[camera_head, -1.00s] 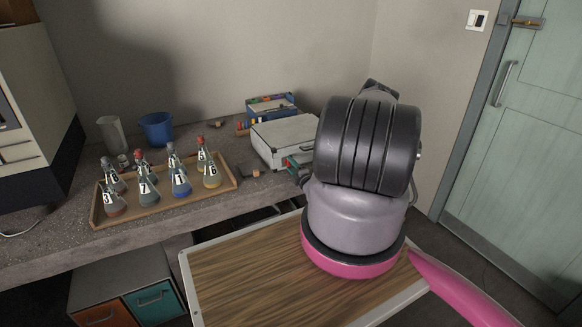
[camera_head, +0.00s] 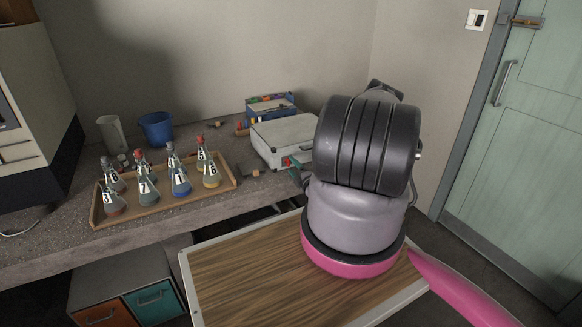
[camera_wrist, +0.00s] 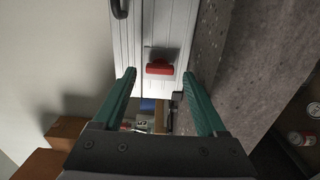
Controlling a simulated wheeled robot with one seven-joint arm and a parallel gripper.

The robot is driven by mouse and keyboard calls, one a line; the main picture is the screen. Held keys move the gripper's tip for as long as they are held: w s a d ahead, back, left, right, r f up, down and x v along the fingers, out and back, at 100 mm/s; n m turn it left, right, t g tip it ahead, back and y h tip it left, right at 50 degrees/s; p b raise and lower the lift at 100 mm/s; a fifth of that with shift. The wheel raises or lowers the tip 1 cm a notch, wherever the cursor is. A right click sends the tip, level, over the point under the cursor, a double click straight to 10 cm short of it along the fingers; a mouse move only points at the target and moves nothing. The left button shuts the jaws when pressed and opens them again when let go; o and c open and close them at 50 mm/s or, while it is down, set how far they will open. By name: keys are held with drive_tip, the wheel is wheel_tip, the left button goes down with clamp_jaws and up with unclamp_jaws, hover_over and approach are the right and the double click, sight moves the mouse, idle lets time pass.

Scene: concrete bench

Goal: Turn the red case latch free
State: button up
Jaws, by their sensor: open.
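The white case (camera_head: 282,138) lies on the concrete bench, partly hidden behind my arm in the head view. Its red latch (camera_wrist: 160,68) shows in the wrist view as a small red bar on the case's pale front, next to a dark seam. It also shows in the head view (camera_head: 286,161) as a small red spot. My gripper (camera_wrist: 160,88) is open, its two green fingers on either side of the latch in the picture. I see no contact between the fingers and the latch. In the head view most of my gripper is hidden by my arm.
A wooden tray (camera_head: 222,189) of labelled flasks stands left of the case. A blue box (camera_head: 270,104) stands behind it, and a blue cup (camera_head: 156,129) and clear beaker (camera_head: 113,131) stand further left. A dark case handle (camera_wrist: 120,9) shows in the wrist view.

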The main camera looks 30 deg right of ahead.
drive_tip(key=s, duration=0.9)
drive_tip(key=shift+w, duration=0.1)
